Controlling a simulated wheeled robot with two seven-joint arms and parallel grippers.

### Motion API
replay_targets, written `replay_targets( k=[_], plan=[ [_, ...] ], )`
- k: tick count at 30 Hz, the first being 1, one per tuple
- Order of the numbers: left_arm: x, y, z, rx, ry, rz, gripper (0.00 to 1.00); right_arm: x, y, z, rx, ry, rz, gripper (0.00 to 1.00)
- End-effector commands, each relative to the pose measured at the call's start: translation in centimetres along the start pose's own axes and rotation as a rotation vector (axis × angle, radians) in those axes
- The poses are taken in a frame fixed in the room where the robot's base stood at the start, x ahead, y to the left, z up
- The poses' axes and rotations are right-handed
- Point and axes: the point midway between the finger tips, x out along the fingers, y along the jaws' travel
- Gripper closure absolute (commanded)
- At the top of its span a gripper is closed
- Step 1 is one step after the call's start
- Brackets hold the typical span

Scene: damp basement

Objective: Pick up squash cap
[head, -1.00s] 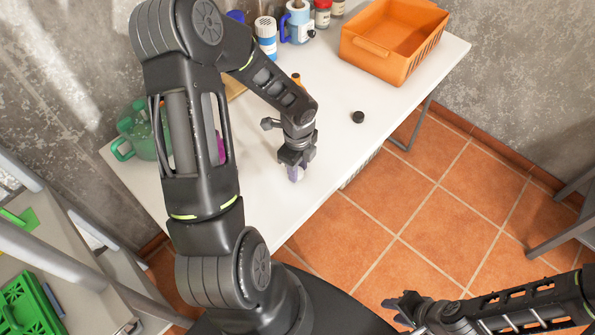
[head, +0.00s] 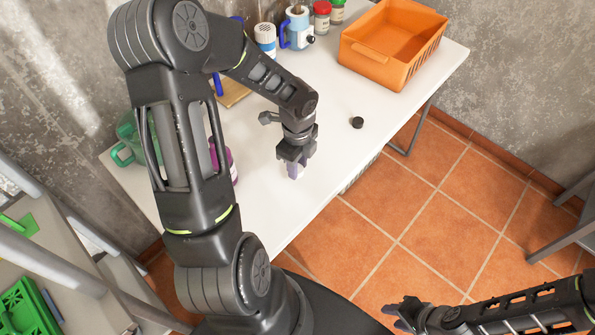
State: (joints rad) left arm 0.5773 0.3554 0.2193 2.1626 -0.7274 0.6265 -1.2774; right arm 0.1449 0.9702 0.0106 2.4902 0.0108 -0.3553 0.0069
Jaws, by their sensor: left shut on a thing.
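My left gripper (head: 294,168) points down over the front part of the white table (head: 262,208). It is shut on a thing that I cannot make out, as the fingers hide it. A small black round cap (head: 357,122) lies apart on the table, right of and behind the gripper; I cannot tell whether it is the squash cap. A magenta bottle (head: 232,163) stands partly hidden behind my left arm. My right gripper (head: 394,310) is at the bottom right, over the floor and away from the table; its jaw gap is not clear.
An orange crate (head: 367,53) stands at the table's back right. A blue mug (head: 298,28), a white shaker (head: 265,40) and jars line the back. A green jug (head: 126,146) is at the left end. The table around the black cap is clear.

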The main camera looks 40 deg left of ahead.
Motion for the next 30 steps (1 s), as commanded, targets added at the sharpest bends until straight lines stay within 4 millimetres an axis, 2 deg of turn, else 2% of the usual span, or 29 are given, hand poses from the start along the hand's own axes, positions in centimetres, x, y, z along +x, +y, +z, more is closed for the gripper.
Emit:
replay_targets(
  k=[1, 6, 10, 30],
  plan=[
    [-1.1, -0.1, 0.1, -0.001, -0.002, -0.005, 1.0, 0.0, 0.0, 0.0, 0.0, 0.0, 0.0, 0.64],
    [-4.2, -0.1, 0.1, 0.0, -0.002, -0.004, 1.0, 0.1, 0.0, 0.0, 0.0, 0.0, 0.0, 0.64],
    [-5.6, 0.0, 0.0, 0.0, -0.001, -0.002, 1.0, 0.1, 0.0, 0.0, 0.0, 0.0, 0.0, 0.64],
    [-5.9, 0.0, 0.0, 0.0, 0.0, 0.0, 1.0, 0.1, 0.0, 0.0, 0.0, 0.0, 0.0, 0.64]
  ],
)
